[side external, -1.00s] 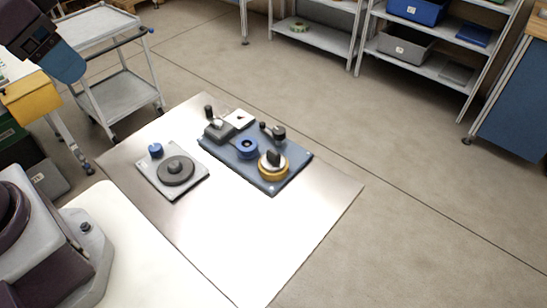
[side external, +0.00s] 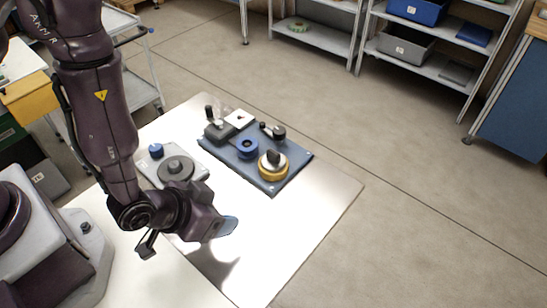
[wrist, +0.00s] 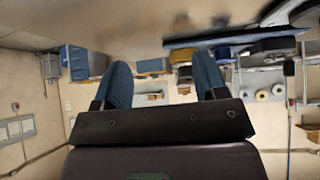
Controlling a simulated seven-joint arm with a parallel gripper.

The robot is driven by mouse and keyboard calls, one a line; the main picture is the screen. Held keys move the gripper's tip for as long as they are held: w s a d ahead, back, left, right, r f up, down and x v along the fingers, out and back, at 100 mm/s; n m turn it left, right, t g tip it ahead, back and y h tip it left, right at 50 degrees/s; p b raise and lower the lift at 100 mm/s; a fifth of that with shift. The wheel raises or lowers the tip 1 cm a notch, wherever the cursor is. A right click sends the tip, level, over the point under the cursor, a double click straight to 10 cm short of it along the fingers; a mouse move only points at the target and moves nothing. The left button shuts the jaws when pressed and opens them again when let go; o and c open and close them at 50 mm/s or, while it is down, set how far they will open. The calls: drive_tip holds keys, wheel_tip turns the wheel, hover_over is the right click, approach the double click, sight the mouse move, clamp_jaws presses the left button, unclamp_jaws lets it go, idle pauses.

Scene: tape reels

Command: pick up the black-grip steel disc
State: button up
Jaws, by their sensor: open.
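What looks like the black-grip steel disc (side external: 272,161) is a pale disc with a black upright grip, on a yellow ring at the near right end of a blue base plate (side external: 270,187). My gripper (side external: 229,226) is low over the front of the steel-coloured sheet, to the left of the disc and nearer the camera, clear of it. A blue fingertip shows in the side view. In the wrist view my gripper (wrist: 162,78) has its two blue fingers wide apart with nothing between them. I cannot make out the disc there.
The blue plate also carries a blue reel (side external: 247,148), a white block (side external: 239,119) and dark knobs. A grey plate with a dark round disc (side external: 175,167) and a blue knob (side external: 156,150) lies left, partly behind my arm. The sheet's right front is clear.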

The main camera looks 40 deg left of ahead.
sight(275, 150)
drive_tip(key=w+a+r+n+t+y, duration=0.1)
drive_tip(key=w+r+t, duration=0.4)
drive_tip(key=shift+t, duration=0.3)
drive_tip(key=x, duration=1.2)
drive_tip(key=shift+w+a, duration=0.15)
drive_tip(key=shift+a, duration=0.25)
drive_tip(key=c, duration=1)
drive_tip(key=shift+c, duration=0.5)
drive_tip(key=shift+r, duration=0.1)
